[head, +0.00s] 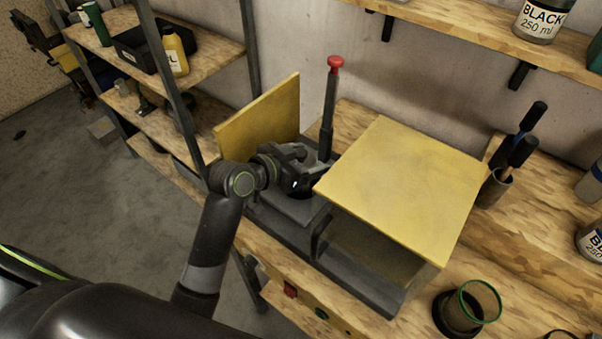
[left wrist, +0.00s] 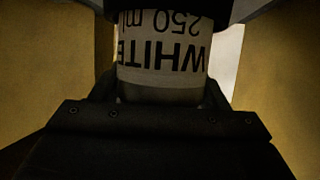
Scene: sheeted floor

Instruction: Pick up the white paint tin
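The white paint tin (left wrist: 162,50) fills the upper middle of the left wrist view, its "WHITE 250 ml" label upside down in the picture. In the head view I cannot make the tin out; my gripper and the yellow panel hide that spot. My left gripper (head: 308,170) reaches in between two yellow panels, beside a dark post. In the left wrist view the tin stands directly in front of the gripper, between dark finger parts at the top corners. Whether the fingers press on it is too dark to tell. My right gripper is not in view.
A yellow-topped box (head: 405,185) stands close right of the gripper, and an upright yellow panel (head: 262,120) close left. The red-knobbed post (head: 334,65) rises just behind. A green-rimmed cup (head: 480,300) and a brush holder (head: 494,188) stand on the bench to the right.

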